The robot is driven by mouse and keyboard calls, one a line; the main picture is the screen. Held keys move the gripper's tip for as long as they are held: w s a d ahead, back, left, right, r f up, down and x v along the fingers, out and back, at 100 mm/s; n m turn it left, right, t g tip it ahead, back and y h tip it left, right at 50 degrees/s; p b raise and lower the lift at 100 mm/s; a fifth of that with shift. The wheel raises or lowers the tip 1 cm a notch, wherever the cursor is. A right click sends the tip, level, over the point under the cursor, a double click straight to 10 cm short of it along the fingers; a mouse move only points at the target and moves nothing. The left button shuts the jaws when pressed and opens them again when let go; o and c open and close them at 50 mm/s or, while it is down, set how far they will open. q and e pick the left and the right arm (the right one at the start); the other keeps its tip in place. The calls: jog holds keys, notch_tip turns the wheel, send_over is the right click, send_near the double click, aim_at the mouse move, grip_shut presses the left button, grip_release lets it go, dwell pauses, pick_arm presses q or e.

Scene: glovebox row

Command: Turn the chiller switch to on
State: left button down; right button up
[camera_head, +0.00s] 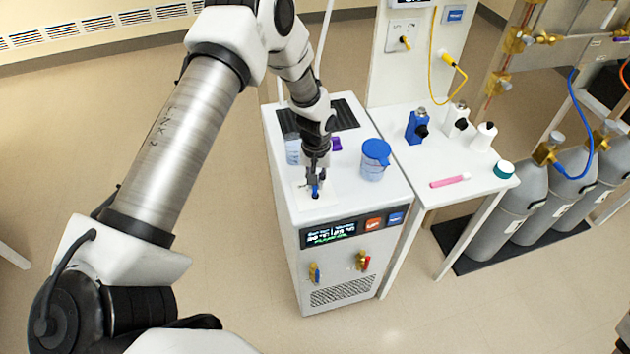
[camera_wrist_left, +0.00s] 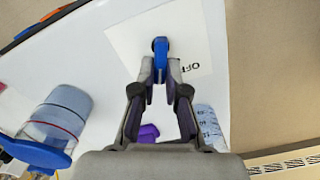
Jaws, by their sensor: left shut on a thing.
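The chiller (camera_head: 345,270) is a white cabinet with a lit display (camera_head: 330,234) on its front. Its switch is a blue knob (camera_wrist_left: 160,47) on a white square plate (camera_wrist_left: 125,38) on the cabinet top; the plate also shows in the head view (camera_head: 304,197). The word OFF is printed on the plate, beside the knob. My left gripper (camera_wrist_left: 161,68) is shut on the blue knob, reaching down from above in the head view (camera_head: 316,186). Its fingers partly hide the knob. My right gripper is not in view.
A blue-lidded jar (camera_head: 374,168), a clear container (camera_head: 293,150) and a purple item (camera_head: 336,144) stand on the chiller close to my gripper. A side table (camera_head: 415,160) to the right holds bottles and a pink marker (camera_head: 450,181). Gas cylinders (camera_head: 526,205) stand farther right.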

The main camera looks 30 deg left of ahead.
pick_arm(q)
jog(key=shift+d+m, duration=0.1)
jog(key=shift+m, duration=0.6)
jog(key=c, duration=1.2)
grip_release()
jog(key=shift+w, duration=0.1)
notch_tip(320, 180, up, 12)
jog(key=shift+f, duration=0.1)
